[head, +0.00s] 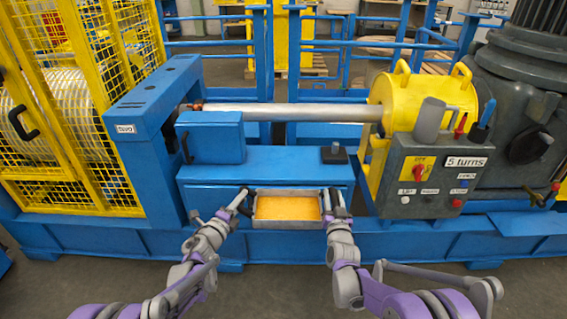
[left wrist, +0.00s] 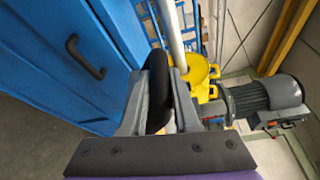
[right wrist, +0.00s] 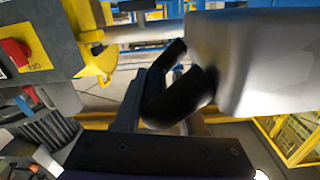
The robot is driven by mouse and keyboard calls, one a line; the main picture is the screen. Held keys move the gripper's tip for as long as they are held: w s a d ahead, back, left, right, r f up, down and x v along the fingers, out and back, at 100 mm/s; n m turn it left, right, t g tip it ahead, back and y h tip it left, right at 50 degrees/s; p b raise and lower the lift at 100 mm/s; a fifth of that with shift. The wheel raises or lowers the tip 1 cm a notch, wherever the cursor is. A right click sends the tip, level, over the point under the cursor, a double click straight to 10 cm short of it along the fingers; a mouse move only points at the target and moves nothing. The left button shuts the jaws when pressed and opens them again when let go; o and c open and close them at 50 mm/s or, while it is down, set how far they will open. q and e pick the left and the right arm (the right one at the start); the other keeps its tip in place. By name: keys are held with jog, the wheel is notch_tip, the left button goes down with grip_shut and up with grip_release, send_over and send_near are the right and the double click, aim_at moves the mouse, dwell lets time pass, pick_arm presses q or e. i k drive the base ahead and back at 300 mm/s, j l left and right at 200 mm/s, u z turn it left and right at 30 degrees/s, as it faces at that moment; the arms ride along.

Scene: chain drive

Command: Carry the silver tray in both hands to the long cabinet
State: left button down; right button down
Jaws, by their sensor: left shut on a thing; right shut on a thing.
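The silver tray (head: 287,223) is a shallow metal tray with an orange-yellow inside. It is held in front of the blue machine, between my two grippers, and looks about level. My left gripper (head: 243,200) is shut on the black handle at the tray's left end; the handle (left wrist: 156,92) fills the jaws in the left wrist view. My right gripper (head: 337,204) is shut on the right-end handle, a bent black bar (right wrist: 178,100) in the right wrist view, beside the tray's grey side (right wrist: 262,62). I cannot tell which blue body, if any, is the long cabinet.
A blue machine frame (head: 270,164) with a steel shaft (head: 285,112) stands right behind the tray. A control box (head: 438,180) and yellow drum housing (head: 450,98) are at right. A yellow mesh cage (head: 72,120) is at left. Bare floor (head: 265,277) lies in front.

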aim_at(282, 167)
jog(key=i, duration=1)
